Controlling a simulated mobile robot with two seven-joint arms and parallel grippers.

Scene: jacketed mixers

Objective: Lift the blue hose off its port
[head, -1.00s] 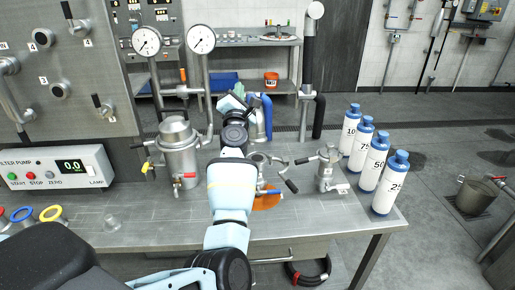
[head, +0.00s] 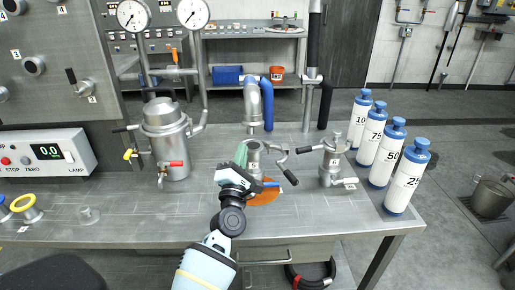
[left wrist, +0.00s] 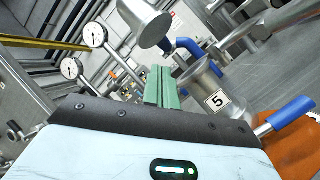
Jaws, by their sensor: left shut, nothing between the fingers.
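The blue hose (head: 268,104) hangs down behind a grey metal elbow (head: 251,100) at the back of the table. In the left wrist view the hose (left wrist: 189,47) curves beside the metal elbow (left wrist: 146,22). The elbow's lower end appears apart from the mixer labelled 5 (head: 254,166), which stands below it. That mixer shows right of the fingers (left wrist: 206,92) in the left wrist view. My left gripper (head: 241,156) is shut and empty, its green fingers (left wrist: 161,86) beside mixer 5, below and apart from the hose. My right gripper is out of view.
A jacketed mixer (head: 165,145) stands left and a smaller vessel (head: 333,162) right. An orange disc (head: 263,196) lies under mixer 5, near a blue-handled lever (head: 270,184). Several white bottles (head: 405,180) line the right edge. The table front (head: 130,220) is mostly clear.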

